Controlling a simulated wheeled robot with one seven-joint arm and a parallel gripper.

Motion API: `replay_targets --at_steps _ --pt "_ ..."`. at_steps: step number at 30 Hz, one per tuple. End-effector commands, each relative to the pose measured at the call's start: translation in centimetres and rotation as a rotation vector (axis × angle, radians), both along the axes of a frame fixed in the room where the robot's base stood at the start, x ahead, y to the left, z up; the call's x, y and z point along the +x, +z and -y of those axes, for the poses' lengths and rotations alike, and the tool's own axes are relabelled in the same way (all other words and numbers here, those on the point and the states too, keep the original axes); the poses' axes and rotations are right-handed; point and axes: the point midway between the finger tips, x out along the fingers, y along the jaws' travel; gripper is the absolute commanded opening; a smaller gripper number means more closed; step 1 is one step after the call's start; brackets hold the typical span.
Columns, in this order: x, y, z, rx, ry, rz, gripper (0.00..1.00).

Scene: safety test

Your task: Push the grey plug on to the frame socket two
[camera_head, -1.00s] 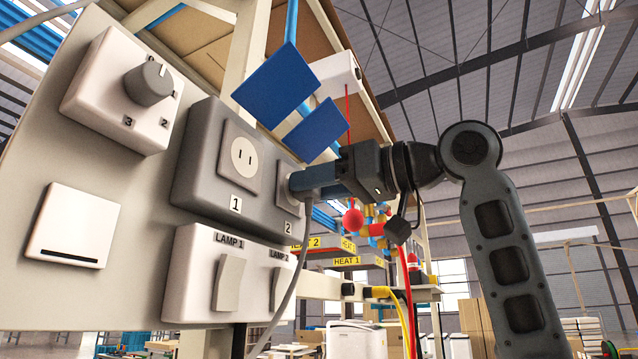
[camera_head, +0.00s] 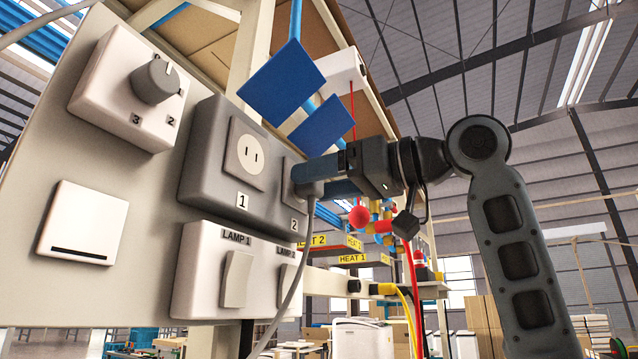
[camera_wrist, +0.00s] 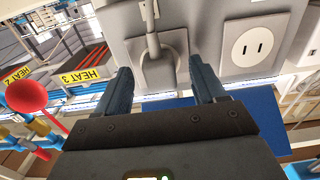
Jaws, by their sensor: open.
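The grey plug (camera_wrist: 160,58) sits at socket two (camera_wrist: 170,42) in the wrist view, with its grey cord running up from it. In the head view the plug (camera_head: 306,187) is partly hidden by my gripper (camera_head: 318,175). The cord hangs down from it. Socket two (camera_head: 291,180), labelled 2, is mostly covered. In the wrist view my gripper (camera_wrist: 161,75) is open, its blue-grey fingers apart with the plug ahead between them. Whether the plug is fully seated cannot be told.
Socket one (camera_head: 244,155) is empty beside socket two. A rotary switch (camera_head: 153,82), lamp switches (camera_head: 237,278) and a white switch (camera_head: 84,232) share the panel. Blue plates (camera_head: 283,83) stand above my gripper. A red ball (camera_wrist: 27,96) is left in the wrist view.

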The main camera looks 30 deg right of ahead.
Motion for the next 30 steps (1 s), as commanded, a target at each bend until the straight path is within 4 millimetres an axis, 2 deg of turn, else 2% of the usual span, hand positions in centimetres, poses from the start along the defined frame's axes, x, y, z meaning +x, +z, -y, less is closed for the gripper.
replay_targets --at_steps 9,13,30 --pt "-4.1 -0.2 3.0 0.000 -0.002 0.003 0.70" --pt "-5.2 -0.1 3.8 0.000 -0.002 0.003 0.70" --pt "-5.7 -0.1 4.1 -0.001 -0.001 0.001 0.70"
